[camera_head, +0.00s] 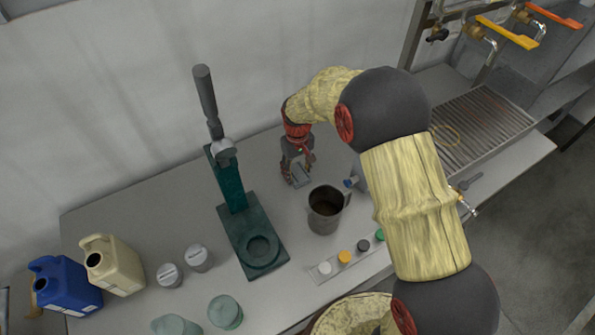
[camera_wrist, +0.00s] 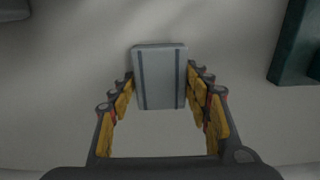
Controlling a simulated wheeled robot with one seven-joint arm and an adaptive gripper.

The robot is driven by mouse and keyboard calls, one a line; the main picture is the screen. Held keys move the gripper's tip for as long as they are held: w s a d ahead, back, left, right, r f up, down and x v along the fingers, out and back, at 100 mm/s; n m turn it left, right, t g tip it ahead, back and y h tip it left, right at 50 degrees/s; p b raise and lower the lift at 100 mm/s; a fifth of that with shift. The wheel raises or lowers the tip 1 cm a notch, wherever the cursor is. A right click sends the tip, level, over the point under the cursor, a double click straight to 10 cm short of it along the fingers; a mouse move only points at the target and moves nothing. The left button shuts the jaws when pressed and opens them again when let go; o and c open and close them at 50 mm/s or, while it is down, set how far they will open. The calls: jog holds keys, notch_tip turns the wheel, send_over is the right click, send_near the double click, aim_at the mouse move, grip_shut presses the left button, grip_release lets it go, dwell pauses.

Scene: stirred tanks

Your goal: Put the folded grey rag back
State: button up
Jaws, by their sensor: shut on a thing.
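The folded grey rag (camera_wrist: 160,78) is a pale grey block with two darker stripes, seen in the wrist view between the fingers. My gripper (camera_wrist: 160,88) is shut on it, with the yellow finger pads along its left and right sides. In the head view my gripper (camera_head: 299,175) points down over the back of the grey bench, and the rag (camera_head: 301,177) shows at its fingertips. I cannot tell whether the rag touches the bench top.
A dark green press (camera_head: 232,190) stands left of my gripper. A metal jug (camera_head: 325,209) stands close in front. A strip with coloured caps (camera_head: 344,257) lies nearer. Blue (camera_head: 66,285) and beige (camera_head: 113,264) jugs stand left. A slatted drain (camera_head: 480,130) is at right.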

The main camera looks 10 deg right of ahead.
jog(key=shift+f, duration=0.2)
jog(key=o, duration=1.1)
jog(key=shift+r, duration=0.1)
notch_tip(320, 180, up, 13)
jog(key=p, duration=0.3)
notch_tip(320, 180, up, 9)
jog(key=m+t, duration=0.1)
send_over(298, 171)
jog(key=s+d, duration=0.4)
jog(key=s, duration=0.1)
jog(key=s+d+r+m+t, duration=0.1)
jog(key=s+d+r, duration=0.1)
jog(key=s, duration=0.6)
jog(key=s+d+r+m+t, duration=0.1)
jog(key=s+d+r+t, duration=0.1)
jog(key=s+r, duration=0.3)
jog(key=s+d+r+m+t, duration=0.1)
jog(key=s+d+r, duration=0.2)
jog(key=s, duration=0.8)
jog(key=shift+s+d+r+m+t, duration=0.2)
jog(key=shift+d+r+m+t, duration=0.1)
jog(key=shift+d+r, duration=0.1)
